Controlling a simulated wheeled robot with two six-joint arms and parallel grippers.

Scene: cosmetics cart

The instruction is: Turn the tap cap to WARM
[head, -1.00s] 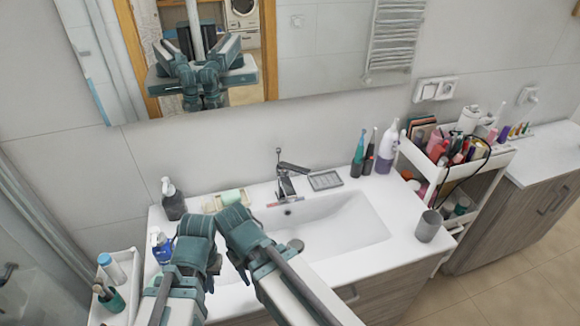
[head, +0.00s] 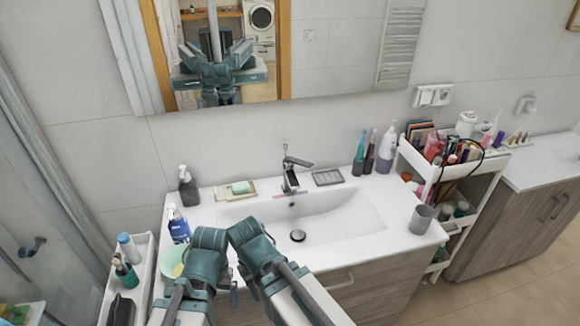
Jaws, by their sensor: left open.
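The chrome tap (head: 290,181) stands upright at the back of the white sink. Its cap lever (head: 298,162) sits on top and points to the right. A small strip with reddish and blue parts (head: 281,197) lies at the tap's foot; any lettering is too small to read. My left gripper (head: 234,287) is low in the picture, between my folded arms, open and well in front of the tap, touching nothing I can see. My right arm (head: 262,256) is folded beside it; its gripper does not show.
The basin (head: 345,222) is empty. A soap dish (head: 236,192) and dark dispenser (head: 188,186) stand left of the tap, a grey tray (head: 328,177) to its right. A blue bottle (head: 178,225) and grey cup (head: 421,219) stand near the counter's sides. A loaded cart (head: 445,198) is at right.

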